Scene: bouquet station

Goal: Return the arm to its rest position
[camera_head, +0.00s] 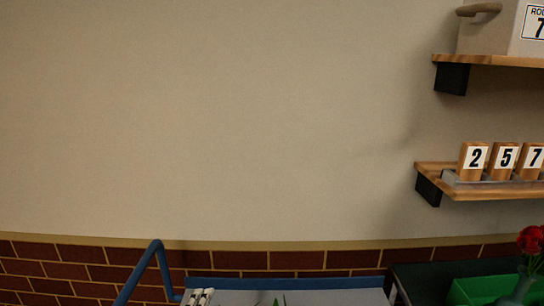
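Neither my left nor my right gripper shows in the head view, and no part of either arm can be made out for certain. The view is filled mostly by a bare beige wall. Where the arms are and what they hold is hidden below or outside the picture.
A blue bent rail (137,272) rises at the bottom left beside a blue-edged surface (300,283). Small white objects (200,297) show there. At right, a lower shelf (490,193) holds numbered wooden blocks (474,160). Red flowers (531,239) stand near a green tray (478,290).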

